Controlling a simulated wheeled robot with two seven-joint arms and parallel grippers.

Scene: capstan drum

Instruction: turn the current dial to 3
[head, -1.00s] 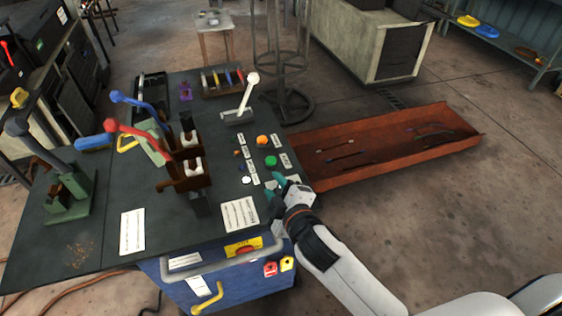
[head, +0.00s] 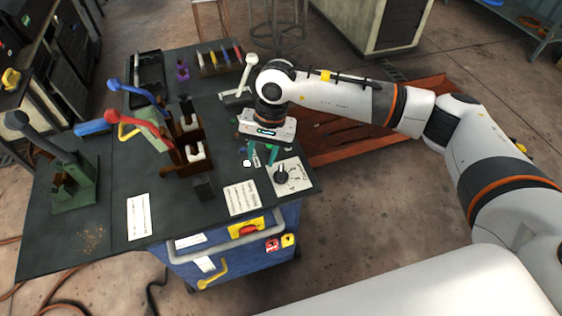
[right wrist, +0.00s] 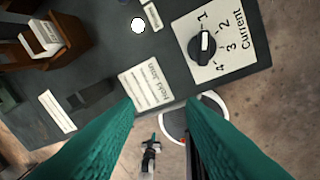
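The current dial is a black knob (head: 282,177) on a white plate (head: 299,178) at the table's front right corner. In the right wrist view the knob (right wrist: 203,47) sits on a plate marked "Current" (right wrist: 245,55) with 1, 2, 3 and 4 around it. Its white mark appears to point toward 1. My right gripper (head: 262,157) hangs above the table, behind and left of the dial in the head view. Its teal fingers are apart and empty in the right wrist view (right wrist: 161,106), clear of the knob. My left gripper is not in view.
A white "Hold Join" card (head: 241,198) lies left of the dial. A white button (head: 247,163) is close to the right gripper. Red and blue levers (head: 138,117) stand farther left, and a white-knobbed lever (head: 246,75) stands behind. A rust-red tray (head: 345,146) is beyond the table's right edge.

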